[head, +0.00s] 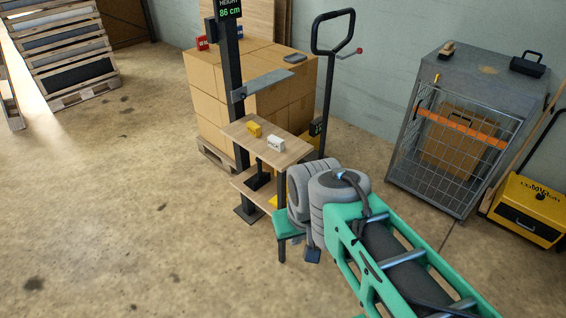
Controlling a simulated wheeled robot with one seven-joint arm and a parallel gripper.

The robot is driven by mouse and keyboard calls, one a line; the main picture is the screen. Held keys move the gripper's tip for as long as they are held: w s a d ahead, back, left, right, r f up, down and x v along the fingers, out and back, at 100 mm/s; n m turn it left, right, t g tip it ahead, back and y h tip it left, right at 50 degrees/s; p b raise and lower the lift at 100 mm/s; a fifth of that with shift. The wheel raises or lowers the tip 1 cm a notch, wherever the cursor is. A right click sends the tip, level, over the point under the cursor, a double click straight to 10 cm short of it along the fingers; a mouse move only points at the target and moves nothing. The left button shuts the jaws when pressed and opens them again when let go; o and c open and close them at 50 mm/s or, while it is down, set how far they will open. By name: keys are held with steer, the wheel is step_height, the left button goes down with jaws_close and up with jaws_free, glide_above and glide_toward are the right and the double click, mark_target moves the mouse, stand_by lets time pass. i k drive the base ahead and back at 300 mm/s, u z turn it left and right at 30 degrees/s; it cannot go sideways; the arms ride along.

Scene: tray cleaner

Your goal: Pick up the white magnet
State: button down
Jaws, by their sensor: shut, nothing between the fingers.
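The white magnet (275,143) is a small white block with dark markings. It lies on the upper wooden shelf (287,156) of a small stand, near the shelf's right side. A similar yellow block (254,129) lies just behind and to its left. My green and grey arm reaches in from the lower right. My gripper (312,256) shows only as a small dark tip below the grey wrist, shut and empty. It appears below and to the right of the white magnet in the picture, apart from it. Most of the gripper is hidden by my arm.
A dark post (234,75) with a height display and a grey crossbar (263,84) stand over the shelf's back left. Stacked cartons (205,88) and a pallet jack handle (326,53) are behind. A metal cage (450,150) stands right. The floor at left is clear.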

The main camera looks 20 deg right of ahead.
mark_target(275, 143)
steer(key=z, duration=0.65)
steer(key=i, duration=1)
steer(key=u, duration=0.65)
steer(key=k, duration=0.55)
steer(key=u, duration=0.75)
steer(key=i, duration=1.45)
steer(key=u, duration=0.05)
